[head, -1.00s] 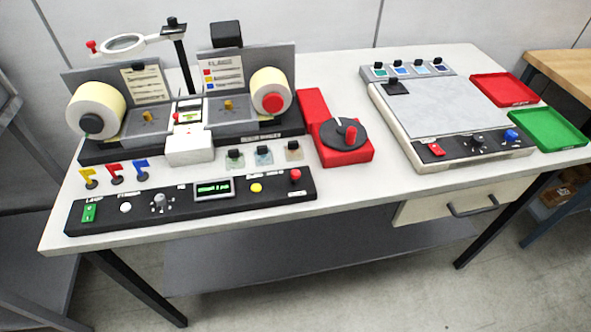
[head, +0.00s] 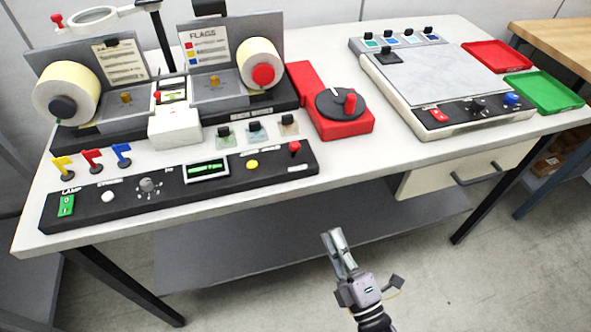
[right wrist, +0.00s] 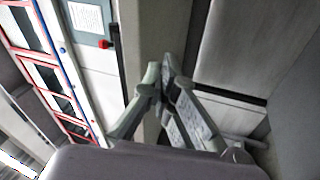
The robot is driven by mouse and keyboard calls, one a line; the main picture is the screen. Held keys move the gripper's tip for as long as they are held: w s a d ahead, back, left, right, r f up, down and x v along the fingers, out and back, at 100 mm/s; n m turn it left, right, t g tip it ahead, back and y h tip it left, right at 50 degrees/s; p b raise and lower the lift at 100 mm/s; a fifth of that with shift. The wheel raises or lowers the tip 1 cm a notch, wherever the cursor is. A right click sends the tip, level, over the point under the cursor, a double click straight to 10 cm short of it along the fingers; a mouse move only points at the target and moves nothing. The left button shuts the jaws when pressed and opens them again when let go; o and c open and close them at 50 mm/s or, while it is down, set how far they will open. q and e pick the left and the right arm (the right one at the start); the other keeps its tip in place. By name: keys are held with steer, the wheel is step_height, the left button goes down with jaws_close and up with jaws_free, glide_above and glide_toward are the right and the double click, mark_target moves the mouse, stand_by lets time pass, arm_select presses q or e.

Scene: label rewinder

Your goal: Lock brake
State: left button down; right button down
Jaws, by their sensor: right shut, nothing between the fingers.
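The label rewinder has a left roll (head: 66,92) and a right roll (head: 259,64) of cream labels. The right roll has a red hub knob (head: 264,75). Beside the rewinder is a red unit (head: 345,125) with a black round dial (head: 334,101) and an upright red knob (head: 350,103) on it. No brake label is readable. My right gripper (head: 333,238) is shut and empty, in front of the table's front edge and apart from everything. Its fingers also meet in the right wrist view (right wrist: 161,74). My left gripper is not in view.
A black control panel (head: 230,181) with a red lever (head: 295,149) lies along the front edge. Three small flags (head: 92,159) stand behind its left end. A scale-like machine (head: 440,77), a red tray (head: 484,55) and a green tray (head: 543,93) fill the right side. A drawer (head: 470,165) hangs below.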

mark_target(294, 149)
step_height(294, 149, up, 7)
steer(key=s+a+n+t+y, duration=0.1)
steer(key=n+y, duration=0.2)
steer(key=shift+s+r+n, duration=0.15)
steer(key=shift+s+n, duration=0.25)
steer(key=shift+a, duration=0.1)
steer(key=p+x, duration=0.3)
steer(key=x, duration=1)
steer(key=shift+r, duration=0.1)
steer(key=shift+w+a+r+p, duration=0.15)
steer(key=shift+w+p, duration=0.2)
steer(key=shift+w, duration=0.05)
